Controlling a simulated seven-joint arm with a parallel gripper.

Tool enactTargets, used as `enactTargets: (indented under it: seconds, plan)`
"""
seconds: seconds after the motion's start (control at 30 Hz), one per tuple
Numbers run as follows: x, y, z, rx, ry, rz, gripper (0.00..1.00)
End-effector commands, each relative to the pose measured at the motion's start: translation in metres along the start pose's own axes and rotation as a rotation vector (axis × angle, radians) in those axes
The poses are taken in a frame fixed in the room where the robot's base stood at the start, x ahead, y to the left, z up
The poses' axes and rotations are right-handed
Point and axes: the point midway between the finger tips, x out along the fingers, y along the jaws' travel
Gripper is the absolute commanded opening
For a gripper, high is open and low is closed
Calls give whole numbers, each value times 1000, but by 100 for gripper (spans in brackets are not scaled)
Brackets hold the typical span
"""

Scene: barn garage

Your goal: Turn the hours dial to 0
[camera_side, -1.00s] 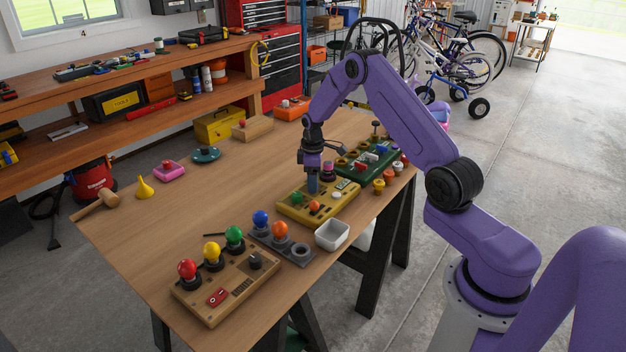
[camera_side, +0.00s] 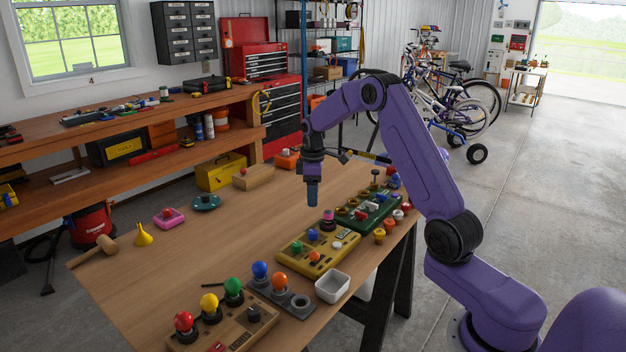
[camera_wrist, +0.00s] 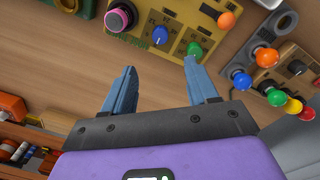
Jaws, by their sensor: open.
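A yellow panel (camera_side: 290,262) lies on the wooden table with a blue dial (camera_side: 312,235), a green dial (camera_side: 296,247), an orange knob (camera_side: 315,257) and a pale knob (camera_side: 337,245). My gripper (camera_side: 312,203) hangs above the table, clear of the panel. In the wrist view my gripper (camera_wrist: 160,68) is open and empty, its blue fingers apart. The blue dial (camera_wrist: 160,36) and the green dial (camera_wrist: 195,50) show beyond the fingertips, with the orange knob (camera_wrist: 226,20) farther off.
A white bin (camera_side: 332,286) and a wooden box with coloured balls (camera_side: 228,330) are nearer.

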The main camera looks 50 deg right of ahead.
Motion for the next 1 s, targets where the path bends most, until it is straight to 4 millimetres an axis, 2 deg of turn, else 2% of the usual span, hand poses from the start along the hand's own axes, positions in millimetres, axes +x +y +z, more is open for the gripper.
enactTargets:
  seconds: [0.1,0.3,0.77,0.87,1.0]
  plan:
    - [-21,0,0,0,2,2,58]
    - [-40,0,0,0,0,0,58]
    - [-45,-3,-2,-4,0,0,58]
    - [-49,-17,-11,-20,3,0,58]
    - [-61,-60,-30,-61,9,-3,58]
